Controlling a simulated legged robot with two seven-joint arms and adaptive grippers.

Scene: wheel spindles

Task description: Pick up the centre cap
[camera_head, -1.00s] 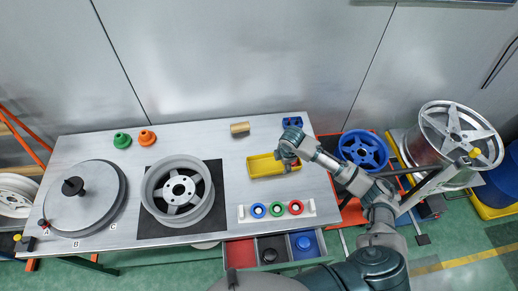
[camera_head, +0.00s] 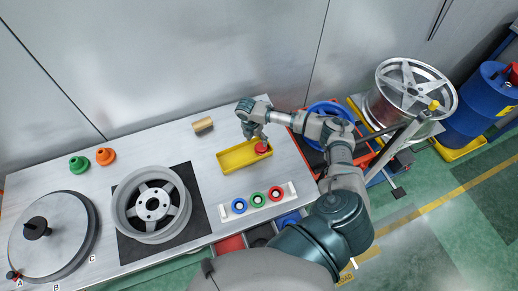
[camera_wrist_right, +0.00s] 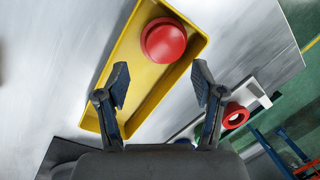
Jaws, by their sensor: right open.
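A red round cap (camera_head: 262,148), which I take to be the centre cap, sits in the right end of the yellow tray (camera_head: 232,168) on the workbench. My right gripper (camera_head: 256,136) is just behind and above it in the head view. In the right wrist view, the red cap (camera_wrist_right: 163,40) lies in the tray (camera_wrist_right: 126,48), beyond the open fingertips of the right gripper (camera_wrist_right: 160,80). Nothing is between the fingers. My left gripper is not in view.
A white rack (camera_head: 257,203) with blue, green and red rings stands in front of the tray. A grey wheel (camera_head: 152,204) lies on a black mat to the left. A wooden cylinder (camera_head: 203,125) lies behind the tray. Orange and green knobs sit at the back left.

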